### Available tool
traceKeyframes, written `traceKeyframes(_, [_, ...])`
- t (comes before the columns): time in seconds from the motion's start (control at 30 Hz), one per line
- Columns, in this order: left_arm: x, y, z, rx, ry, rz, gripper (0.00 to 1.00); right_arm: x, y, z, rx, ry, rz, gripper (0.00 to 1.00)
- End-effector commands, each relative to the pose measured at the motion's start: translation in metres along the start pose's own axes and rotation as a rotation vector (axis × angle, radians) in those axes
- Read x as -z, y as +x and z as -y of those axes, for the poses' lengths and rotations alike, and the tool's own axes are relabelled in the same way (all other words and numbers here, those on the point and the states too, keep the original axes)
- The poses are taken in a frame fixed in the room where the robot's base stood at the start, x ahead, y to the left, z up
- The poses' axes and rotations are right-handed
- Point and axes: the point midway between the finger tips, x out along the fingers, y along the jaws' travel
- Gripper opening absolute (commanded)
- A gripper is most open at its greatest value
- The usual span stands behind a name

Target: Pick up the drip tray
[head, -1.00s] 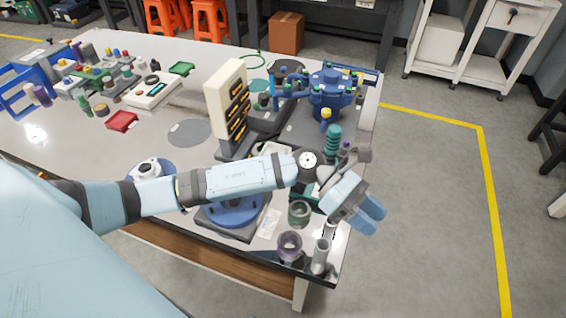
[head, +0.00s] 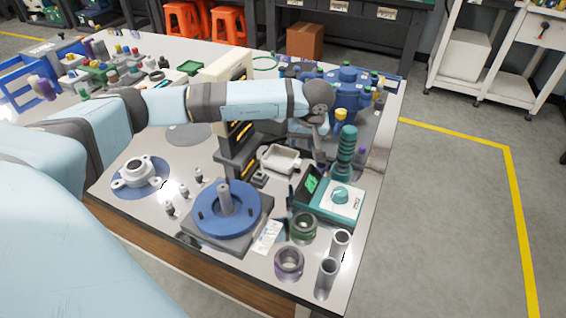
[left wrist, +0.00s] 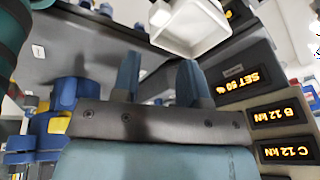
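The drip tray is a small off-white, shallow rectangular tray (head: 281,158) on the bench, between the black display stand and the teal device. In the left wrist view the tray (left wrist: 190,30) shows at the top, past my fingertips and slightly right. My left gripper (left wrist: 158,78) has its two blue fingers apart with nothing between them. The tray lies beyond the fingers and does not touch them. In the head view my left forearm crosses over the bench, and the gripper is mostly hidden near the wrist. My right gripper does not show.
The display stand (head: 237,150) rises close to the left of the tray. A blue round fixture (head: 228,212) is in front. A blue multi-armed machine (head: 347,90) stands behind.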

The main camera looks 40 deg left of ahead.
Motion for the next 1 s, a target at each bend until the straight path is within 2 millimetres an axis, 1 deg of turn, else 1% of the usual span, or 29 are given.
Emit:
traceKeyframes(0.03, [-0.001, 0.009, 0.0, 0.001, -0.001, 0.002, 0.4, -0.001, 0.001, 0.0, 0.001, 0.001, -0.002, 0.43])
traceKeyframes(0.1, [-0.001, 0.017, -0.001, -0.001, -0.001, 0.001, 0.4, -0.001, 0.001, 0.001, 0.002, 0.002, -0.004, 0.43])
traceKeyframes(0.37, [-0.002, 0.032, -0.002, -0.002, -0.001, 0.002, 0.4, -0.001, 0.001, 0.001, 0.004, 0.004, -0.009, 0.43])
traceKeyframes(0.53, [-0.004, 0.058, -0.004, -0.001, 0.0, 0.003, 0.4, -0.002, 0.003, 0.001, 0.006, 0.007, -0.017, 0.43])
traceKeyframes(0.63, [-0.004, 0.071, -0.004, -0.002, -0.002, 0.003, 0.4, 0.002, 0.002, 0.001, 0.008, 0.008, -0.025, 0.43])
traceKeyframes(0.7, [-0.003, 0.075, -0.004, -0.002, -0.002, 0.002, 0.4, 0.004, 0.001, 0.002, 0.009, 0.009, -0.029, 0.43])
traceKeyframes(0.9, [-0.003, 0.074, -0.004, -0.003, -0.001, 0.001, 0.4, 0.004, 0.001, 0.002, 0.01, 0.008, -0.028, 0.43])
traceKeyframes(0.97, [-0.003, 0.074, -0.004, -0.003, -0.001, 0.001, 0.26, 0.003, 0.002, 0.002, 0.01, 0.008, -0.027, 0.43])
traceKeyframes(1.0, [-0.003, 0.074, -0.004, -0.003, -0.001, 0.001, 0.17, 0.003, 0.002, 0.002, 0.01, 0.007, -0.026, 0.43])
